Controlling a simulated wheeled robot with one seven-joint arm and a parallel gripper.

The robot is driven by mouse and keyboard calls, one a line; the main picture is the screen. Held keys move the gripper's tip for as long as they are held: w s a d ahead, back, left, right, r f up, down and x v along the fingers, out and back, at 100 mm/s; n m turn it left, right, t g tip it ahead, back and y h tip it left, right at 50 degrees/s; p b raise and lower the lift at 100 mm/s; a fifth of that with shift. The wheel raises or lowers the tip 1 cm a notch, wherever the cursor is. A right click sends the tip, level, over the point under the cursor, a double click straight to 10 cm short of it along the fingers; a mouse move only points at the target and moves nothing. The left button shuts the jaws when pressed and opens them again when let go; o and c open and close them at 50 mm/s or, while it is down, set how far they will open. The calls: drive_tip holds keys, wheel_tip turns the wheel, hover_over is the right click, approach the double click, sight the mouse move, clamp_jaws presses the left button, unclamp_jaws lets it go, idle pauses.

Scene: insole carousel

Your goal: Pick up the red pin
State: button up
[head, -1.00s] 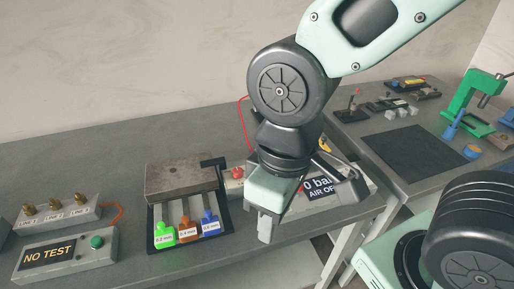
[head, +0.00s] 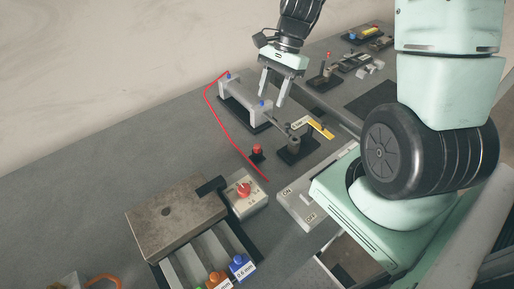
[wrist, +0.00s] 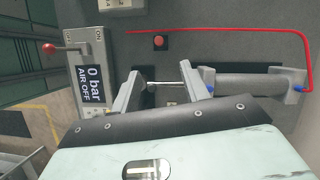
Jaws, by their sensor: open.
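A red round-topped piece (head: 257,150) stands on a small black square base on the bench. It also shows in the wrist view (wrist: 158,41), beyond the fingertips. A thin piece with a red top (head: 328,57) stands upright in a dark holder farther back. I cannot tell which of these is the red pin. My gripper (head: 271,99) is open and apart from both. In the wrist view, its fingers (wrist: 163,76) appear on either side of a shiny rod (wrist: 166,85), with nothing gripped.
A grey cylinder (head: 243,100) with blue fittings lies below my gripper. A red hose (head: 219,115) loops beside it. A yellow-marked fixture (head: 320,128), red-knob box (head: 243,191) and ON/OFF panel (head: 303,197) stand nearby. Bare bench lies left of the hose.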

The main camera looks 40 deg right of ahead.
drive_tip(key=p, duration=0.2)
hover_over(258, 146)
drive_tip(key=d, duration=0.2)
wheel_tip(258, 146, down, 10)
drive_tip(key=shift+w+p+x, duration=0.15)
drive_tip(key=shift+p+x, duration=0.2)
drive_tip(key=shift+x, duration=0.85)
drive_tip(key=shift+w+p+x, duration=0.15)
drive_tip(key=shift+p+x, duration=0.15)
drive_tip(key=shift+x, duration=0.9)
drive_tip(key=shift+d+f, duration=0.1)
drive_tip(key=shift+d, duration=0.1)
clamp_jaws()
